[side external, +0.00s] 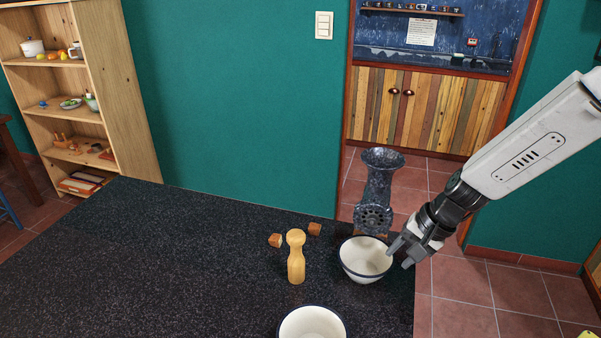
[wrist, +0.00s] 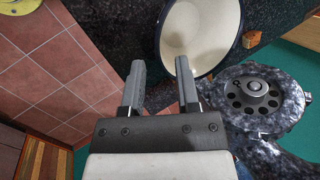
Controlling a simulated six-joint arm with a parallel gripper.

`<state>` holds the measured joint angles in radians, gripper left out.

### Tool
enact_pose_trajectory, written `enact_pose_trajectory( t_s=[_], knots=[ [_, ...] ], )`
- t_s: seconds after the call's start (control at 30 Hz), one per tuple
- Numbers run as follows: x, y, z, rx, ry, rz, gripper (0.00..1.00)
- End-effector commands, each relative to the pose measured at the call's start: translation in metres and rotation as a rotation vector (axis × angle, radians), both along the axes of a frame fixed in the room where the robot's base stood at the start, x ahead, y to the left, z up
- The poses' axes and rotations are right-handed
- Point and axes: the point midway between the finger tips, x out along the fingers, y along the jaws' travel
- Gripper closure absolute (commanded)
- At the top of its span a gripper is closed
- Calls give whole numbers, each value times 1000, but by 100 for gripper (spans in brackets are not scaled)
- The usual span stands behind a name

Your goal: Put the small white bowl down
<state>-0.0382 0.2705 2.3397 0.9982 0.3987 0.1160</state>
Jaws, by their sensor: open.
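A white bowl with a dark rim (side external: 366,258) stands upright on the dark counter, near its right edge. It also shows at the top of the wrist view (wrist: 200,38). A second white bowl with a dark rim (side external: 312,324) is cut off by the bottom of the side view; I cannot tell for sure which is the smaller. My gripper (side external: 400,258) is open at the right side of the first bowl. In the wrist view my gripper (wrist: 160,64) has one finger overlapping the bowl's rim and the other outside it; whether they touch it is unclear.
A dark speckled meat grinder (side external: 378,195) stands just behind the first bowl. A wooden mill (side external: 296,257) and two brown cubes, one (side external: 276,240) and another (side external: 315,229), are to the left. The counter's left part (side external: 130,260) is clear.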

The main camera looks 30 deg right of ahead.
Motion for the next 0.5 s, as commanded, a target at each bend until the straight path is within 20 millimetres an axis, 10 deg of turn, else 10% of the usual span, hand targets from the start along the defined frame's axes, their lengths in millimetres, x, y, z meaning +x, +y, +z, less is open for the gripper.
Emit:
enact_pose_trajectory(
  t_s=[0.5],
  knots=[
    [-15,-19,50,0,-3,-1,60]
  ],
)
